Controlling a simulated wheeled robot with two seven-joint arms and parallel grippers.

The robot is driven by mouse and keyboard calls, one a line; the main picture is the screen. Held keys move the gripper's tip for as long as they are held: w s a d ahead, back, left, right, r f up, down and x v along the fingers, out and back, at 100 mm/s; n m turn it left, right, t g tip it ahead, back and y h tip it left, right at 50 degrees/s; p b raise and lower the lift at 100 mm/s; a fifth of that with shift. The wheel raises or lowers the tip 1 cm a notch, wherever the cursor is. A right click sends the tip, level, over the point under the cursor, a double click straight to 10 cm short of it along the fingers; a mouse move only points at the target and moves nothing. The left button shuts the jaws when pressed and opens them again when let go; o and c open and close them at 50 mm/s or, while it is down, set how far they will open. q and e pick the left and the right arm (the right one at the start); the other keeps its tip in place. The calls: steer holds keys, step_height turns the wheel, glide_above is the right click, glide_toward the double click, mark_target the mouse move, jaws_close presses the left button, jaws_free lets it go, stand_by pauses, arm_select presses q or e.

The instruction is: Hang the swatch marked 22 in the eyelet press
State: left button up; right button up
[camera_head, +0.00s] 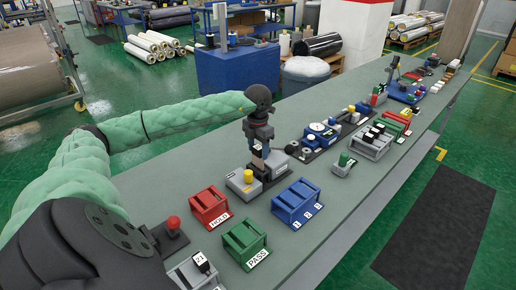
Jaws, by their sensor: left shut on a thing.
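My left gripper (258,146) points down over the middle of the bench and is shut on a small piece with a pale face, seemingly a swatch. Its number is too small to read, and the fingers partly hide it. Right below and beside it stands a grey device (240,187) with a yellow button on top; its label is not readable, so I cannot tell whether it is the eyelet press. I cannot tell if the held piece touches it. A swatch marked 21 (201,261) stands in a grey rack at the lower left. My right gripper is not in view.
A red HOLD bin (209,207), a green PASS bin (244,243) and a blue bin (296,203) stand in front. A red-knobbed lever (173,224) is at the left. Dials, a grey rack (370,143) and other tools line the bench to the right. The bench's front strip is clear.

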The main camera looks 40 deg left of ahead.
mark_target(258, 167)
arm_select(q)
steer(key=shift+f+b, duration=2.3)
steer(key=shift+f, duration=0.7)
steer(key=o, duration=1.1)
steer(key=shift+c, duration=0.2)
step_height(258, 167, up, 6)
steer(key=shift+r+b, duration=0.1)
steer(key=shift+b, duration=0.9)
steer(key=shift+r, duration=0.75)
steer(key=shift+r, duration=0.15)
